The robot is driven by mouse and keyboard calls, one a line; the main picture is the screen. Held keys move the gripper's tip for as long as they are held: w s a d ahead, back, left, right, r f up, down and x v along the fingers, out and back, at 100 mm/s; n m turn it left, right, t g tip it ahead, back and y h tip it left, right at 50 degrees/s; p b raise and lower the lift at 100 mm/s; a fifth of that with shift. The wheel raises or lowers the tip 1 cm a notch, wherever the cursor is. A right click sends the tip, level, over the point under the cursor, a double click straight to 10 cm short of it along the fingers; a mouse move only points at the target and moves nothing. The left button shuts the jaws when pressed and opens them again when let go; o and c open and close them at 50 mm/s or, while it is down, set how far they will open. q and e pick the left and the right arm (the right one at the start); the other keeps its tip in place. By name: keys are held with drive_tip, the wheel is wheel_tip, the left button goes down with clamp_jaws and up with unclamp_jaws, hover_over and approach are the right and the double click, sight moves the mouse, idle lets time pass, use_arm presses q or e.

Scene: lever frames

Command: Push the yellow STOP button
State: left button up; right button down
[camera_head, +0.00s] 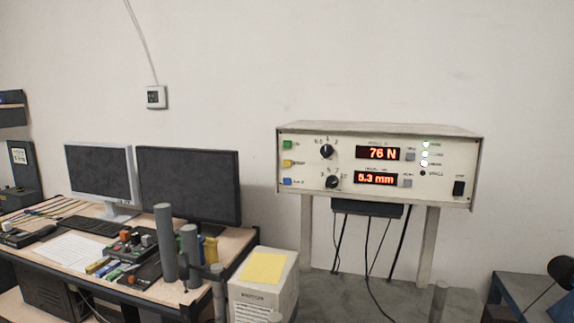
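The yellow button (288,163) is the middle one of three small buttons on the left side of a beige instrument's front panel (340,170). Its label is too small to read surely. A green button (287,145) is above it and a blue button (287,182) is below it. The two red displays read 76 N and 5.3 mm. Nothing touches or covers the yellow button. I cannot make out either gripper in the head view.
The instrument stands on a raised support (427,245) against the wall. At left, a desk (235,240) holds two monitors (190,187), a keyboard and control boxes. Grey upright cylinders (163,240) stand in front of it. A white box (265,295) with a yellow top stands between desk and instrument.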

use_arm(q)
clamp_jaws()
idle(1.2)
